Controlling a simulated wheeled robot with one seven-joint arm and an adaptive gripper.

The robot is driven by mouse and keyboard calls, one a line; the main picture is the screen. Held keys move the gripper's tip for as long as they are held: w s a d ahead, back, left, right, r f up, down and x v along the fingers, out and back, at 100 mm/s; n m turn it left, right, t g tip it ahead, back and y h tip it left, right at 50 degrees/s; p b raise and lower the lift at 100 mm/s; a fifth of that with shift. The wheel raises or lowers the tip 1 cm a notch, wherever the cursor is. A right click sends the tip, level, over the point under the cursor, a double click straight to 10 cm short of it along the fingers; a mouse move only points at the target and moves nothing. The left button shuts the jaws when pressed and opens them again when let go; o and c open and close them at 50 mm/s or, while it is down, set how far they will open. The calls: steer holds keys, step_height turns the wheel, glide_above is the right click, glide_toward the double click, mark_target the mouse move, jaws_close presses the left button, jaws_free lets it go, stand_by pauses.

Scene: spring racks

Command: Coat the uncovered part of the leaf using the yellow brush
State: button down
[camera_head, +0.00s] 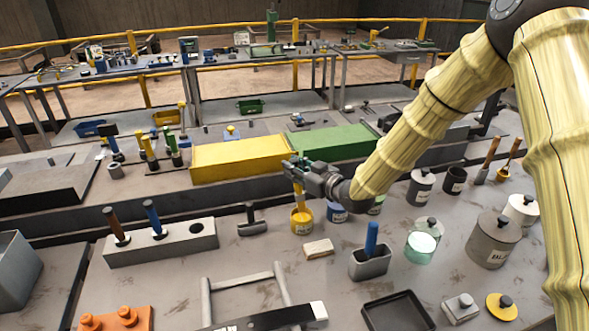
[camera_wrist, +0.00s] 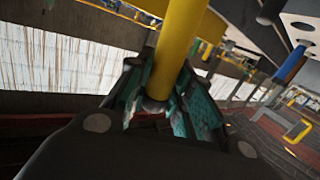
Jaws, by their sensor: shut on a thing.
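My gripper (camera_head: 294,169) is shut on the yellow brush (camera_head: 299,194), around its upper handle. The brush points down, with its lower end in or over the mouth of a yellow pot (camera_head: 301,222); its bristles are hidden. In the wrist view the yellow handle (camera_wrist: 180,40) stands between the gripper's fingers (camera_wrist: 160,98). The leaf, a long dark bar (camera_head: 268,319), lies at the bottom edge of the head view, partly cut off, across a grey frame (camera_head: 243,284). Its right end (camera_head: 319,310) is pale, and the rest that shows is dark.
A grey block (camera_head: 178,243) holds a brown-handled and a blue-handled tool and has an empty hole. A blue pot (camera_head: 337,213) stands just right of the yellow one. A pale wooden block (camera_head: 318,249), a grey cup (camera_head: 369,265) with a blue handle and a black tray (camera_head: 397,314) are nearby.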

mark_target(294, 160)
stand_by(0.3)
steer(key=shift+r+p, duration=0.75)
steer(key=shift+r, duration=1.25)
